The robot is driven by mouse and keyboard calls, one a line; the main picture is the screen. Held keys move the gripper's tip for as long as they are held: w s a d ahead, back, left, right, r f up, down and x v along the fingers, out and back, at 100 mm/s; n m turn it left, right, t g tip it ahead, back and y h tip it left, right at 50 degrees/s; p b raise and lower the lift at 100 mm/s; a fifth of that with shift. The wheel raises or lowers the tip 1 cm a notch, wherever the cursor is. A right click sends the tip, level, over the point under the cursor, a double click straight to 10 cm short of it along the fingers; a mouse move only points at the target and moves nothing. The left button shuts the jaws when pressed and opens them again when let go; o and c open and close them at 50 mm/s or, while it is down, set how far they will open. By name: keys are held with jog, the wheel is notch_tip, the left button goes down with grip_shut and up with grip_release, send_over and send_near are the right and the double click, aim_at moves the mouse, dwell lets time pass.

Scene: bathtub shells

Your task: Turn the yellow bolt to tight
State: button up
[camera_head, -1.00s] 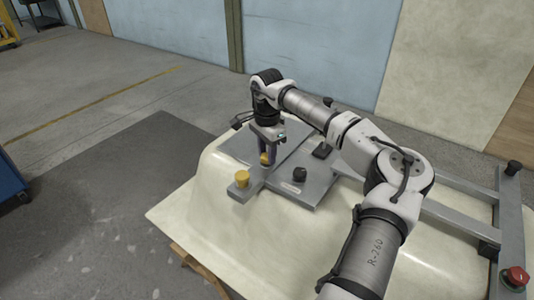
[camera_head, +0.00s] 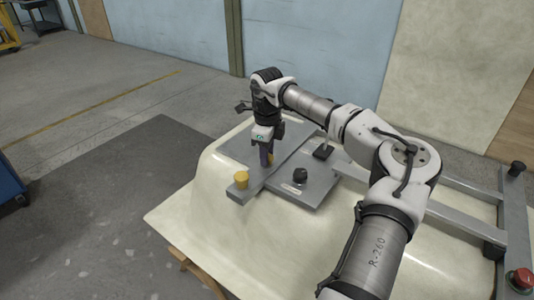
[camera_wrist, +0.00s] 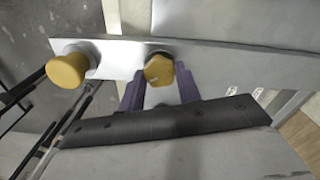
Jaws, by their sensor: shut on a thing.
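The yellow bolt (camera_wrist: 159,71) has a hexagonal head with a small pale mark and a dark collar behind it. It sits on a grey metal bar (camera_wrist: 225,62). My gripper (camera_wrist: 160,84) has its purple fingers on either side of the bolt head, shut on it. In the head view my gripper (camera_head: 267,160) points down at the bar (camera_head: 255,190), and only a sliver of the bolt shows beside the fingers. A round yellow knob (camera_wrist: 67,70) stands near the bar's end, apart from the gripper; it also shows in the head view (camera_head: 241,180).
The bar lies over a grey plate on a cream tub shell (camera_head: 205,215). A black knob (camera_head: 300,175) and a dark block (camera_head: 323,152) stand nearby on the plate. A grey frame with a red button (camera_head: 521,279) is at the right.

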jog(key=m, duration=0.6)
jog(key=shift+b, duration=0.4)
jog(key=shift+m, duration=0.3)
jog(key=o, duration=1)
jog(key=shift+c, duration=0.2)
notch_tip(320, 180, up, 14)
jog(key=b, duration=0.1)
